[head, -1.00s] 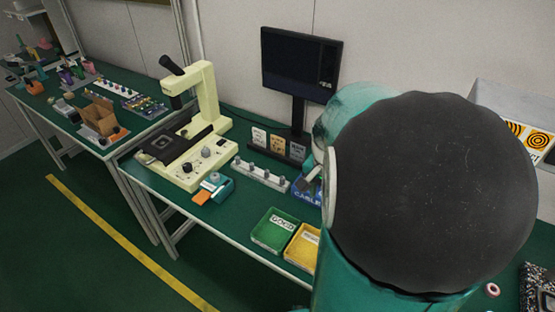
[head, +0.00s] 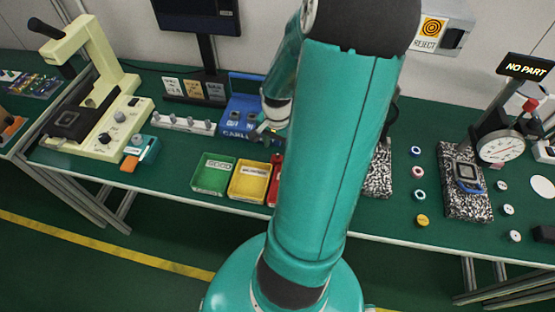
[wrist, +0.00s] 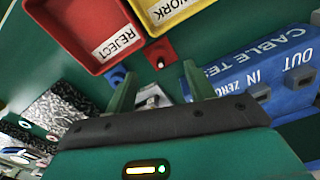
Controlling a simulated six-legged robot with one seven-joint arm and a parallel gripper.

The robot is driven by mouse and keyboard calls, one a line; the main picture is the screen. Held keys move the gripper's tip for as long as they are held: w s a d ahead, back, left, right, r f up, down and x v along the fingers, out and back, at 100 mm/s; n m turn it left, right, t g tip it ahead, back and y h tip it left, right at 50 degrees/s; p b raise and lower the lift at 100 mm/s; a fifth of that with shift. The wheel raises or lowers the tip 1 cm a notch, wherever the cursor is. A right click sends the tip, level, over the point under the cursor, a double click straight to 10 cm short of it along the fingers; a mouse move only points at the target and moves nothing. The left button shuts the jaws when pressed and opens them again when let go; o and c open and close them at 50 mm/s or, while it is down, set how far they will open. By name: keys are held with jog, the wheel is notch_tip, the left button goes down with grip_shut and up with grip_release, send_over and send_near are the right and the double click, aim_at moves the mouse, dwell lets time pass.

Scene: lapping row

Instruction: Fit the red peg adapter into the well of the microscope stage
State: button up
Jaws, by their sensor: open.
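The red peg adapter (wrist: 160,53), a small red square with a short peg at its middle, lies on the green bench in the wrist view. It is ahead of my gripper (wrist: 159,80), between and beyond the open, empty fingers. In the head view I cannot make the adapter out; my arm covers that area. My gripper (head: 263,132) is there in front of the blue cable tester. The cream microscope (head: 88,60) stands at the left of the bench. Its black stage (head: 72,118) faces up, with a square recess in the middle, the well.
Green (head: 212,176) and yellow (head: 249,182) trays line the front edge; a red reject tray (wrist: 82,25) is beside the yellow. A small blue piece (wrist: 117,76) is by the left finger. A knobbed strip (head: 184,123) and a teal-orange device (head: 141,152) lie toward the microscope.

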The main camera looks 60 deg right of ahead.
aim_at(277, 155)
jog(key=shift+d+f, duration=0.1)
jog(key=shift+f, duration=2.55)
grip_shut()
jog(key=shift+w+r, duration=0.1)
jog(key=shift+r, duration=0.05)
